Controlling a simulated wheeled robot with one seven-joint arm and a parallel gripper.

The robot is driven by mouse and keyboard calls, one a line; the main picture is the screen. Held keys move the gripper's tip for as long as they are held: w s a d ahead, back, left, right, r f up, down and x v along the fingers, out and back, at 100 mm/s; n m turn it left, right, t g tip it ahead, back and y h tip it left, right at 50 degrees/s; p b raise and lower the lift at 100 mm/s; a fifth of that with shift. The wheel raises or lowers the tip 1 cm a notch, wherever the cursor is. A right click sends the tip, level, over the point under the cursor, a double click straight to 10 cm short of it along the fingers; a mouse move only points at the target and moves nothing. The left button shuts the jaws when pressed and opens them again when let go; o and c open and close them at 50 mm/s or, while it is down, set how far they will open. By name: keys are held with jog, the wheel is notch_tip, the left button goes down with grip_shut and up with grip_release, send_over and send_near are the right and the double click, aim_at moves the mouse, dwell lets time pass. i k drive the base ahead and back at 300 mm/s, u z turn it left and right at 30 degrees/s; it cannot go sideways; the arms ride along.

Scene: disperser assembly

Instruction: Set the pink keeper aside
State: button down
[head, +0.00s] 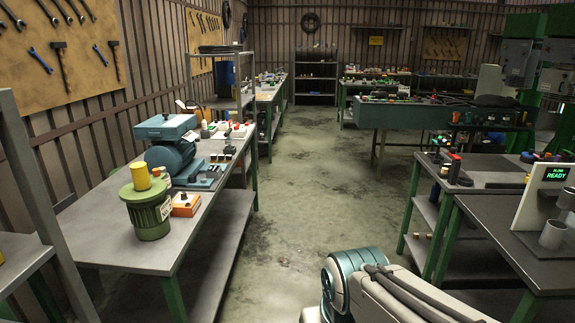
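I cannot make out a pink keeper in the head view. A white station with a lit "FLOW READY" screen (554,174) and grey cylindrical cups (552,234) stands on the right bench (495,215). My arm shows at the bottom, but my gripper is out of view.
An orange box (186,204) sits beside the canister. A teal machine (170,150) and several small parts stand behind it. Another right-hand bench (490,178) holds small red and dark items. The concrete floor (290,210) between the benches is clear.

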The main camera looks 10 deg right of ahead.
aim_at(541, 155)
jog(key=z, duration=0.1)
jog(key=i, duration=1.6)
jog(key=z, duration=0.25)
jog(key=i, duration=1.6)
jog(key=z, duration=0.15)
jog(key=i, duration=1.6)
jog(key=z, duration=0.3)
jog(key=i, duration=1.6)
jog(key=z, duration=0.5)
jog(key=i, duration=1.75)
jog(key=z, duration=1.2)
jog(key=i, duration=1.15)
jog(key=z, duration=2)
jog(key=i, duration=1.6)
jog(key=z, duration=0.75)
jog(key=i, duration=1)
jog(key=z, duration=0.1)
